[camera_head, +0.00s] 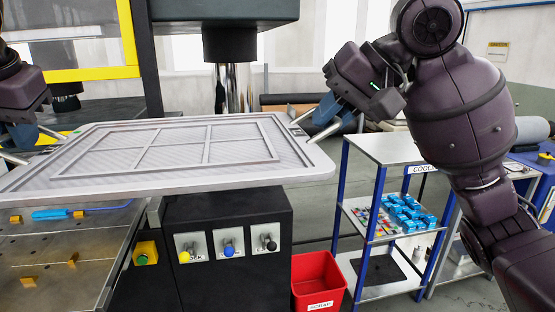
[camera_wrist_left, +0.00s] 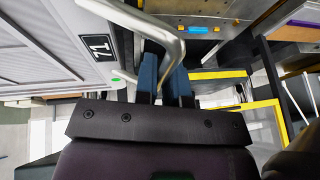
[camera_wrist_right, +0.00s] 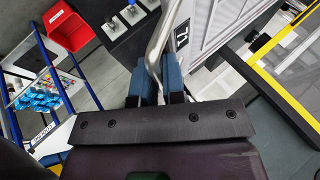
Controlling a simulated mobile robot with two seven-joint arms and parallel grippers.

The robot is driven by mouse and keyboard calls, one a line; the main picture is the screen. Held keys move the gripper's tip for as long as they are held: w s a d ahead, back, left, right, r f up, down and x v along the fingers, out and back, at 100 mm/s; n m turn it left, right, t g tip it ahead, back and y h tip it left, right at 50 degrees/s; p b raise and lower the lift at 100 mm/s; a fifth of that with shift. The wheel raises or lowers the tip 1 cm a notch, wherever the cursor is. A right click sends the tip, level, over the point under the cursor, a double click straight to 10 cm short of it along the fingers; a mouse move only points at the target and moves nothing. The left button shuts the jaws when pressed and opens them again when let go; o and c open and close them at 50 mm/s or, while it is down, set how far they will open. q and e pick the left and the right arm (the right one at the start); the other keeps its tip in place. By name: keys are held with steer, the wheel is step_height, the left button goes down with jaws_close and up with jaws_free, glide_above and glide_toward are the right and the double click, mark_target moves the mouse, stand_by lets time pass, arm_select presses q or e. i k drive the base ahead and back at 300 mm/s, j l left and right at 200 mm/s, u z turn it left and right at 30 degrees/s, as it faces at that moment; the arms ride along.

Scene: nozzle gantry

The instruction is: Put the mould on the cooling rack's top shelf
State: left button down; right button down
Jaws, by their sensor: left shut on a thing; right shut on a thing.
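The mould (camera_head: 205,170) is a large flat grey metal frame with a ribbed face and raised bars. It is held roughly level in front of me. My left gripper (camera_head: 24,136) is shut on its bent-bar handle at the left, and that handle shows in the left wrist view (camera_wrist_left: 176,40). My right gripper (camera_head: 328,112) is shut on the handle at the far right corner, seen also in the right wrist view (camera_wrist_right: 155,50). The cooling rack (camera_head: 378,195) has blue posts and stands to the right. Its bare top shelf (camera_head: 392,149) is partly behind my right arm.
Blue boxes (camera_head: 408,212) and small items sit on the rack's middle shelf. A red scrap bin (camera_head: 318,281) stands left of the rack. A black control box (camera_head: 228,265) with coloured knobs is below the mould. A press column (camera_head: 232,88) rises behind it.

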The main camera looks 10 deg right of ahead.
mark_target(404, 144)
steer(key=i+l, duration=0.1)
steer(key=l, duration=0.3)
steer(key=i+l, duration=0.15)
steer(key=l, duration=0.25)
steer(key=i+l, duration=0.1)
steer(key=l, duration=0.3)
steer(key=i+l, duration=0.1)
steer(key=l, duration=0.3)
steer(key=i+l, duration=0.15)
steer(key=l, duration=0.25)
steer(key=i+l, duration=0.1)
steer(key=l, duration=0.3)
steer(key=i+l, duration=0.15)
steer(key=l, duration=0.25)
steer(key=i+l, duration=0.1)
steer(key=l, duration=0.3)
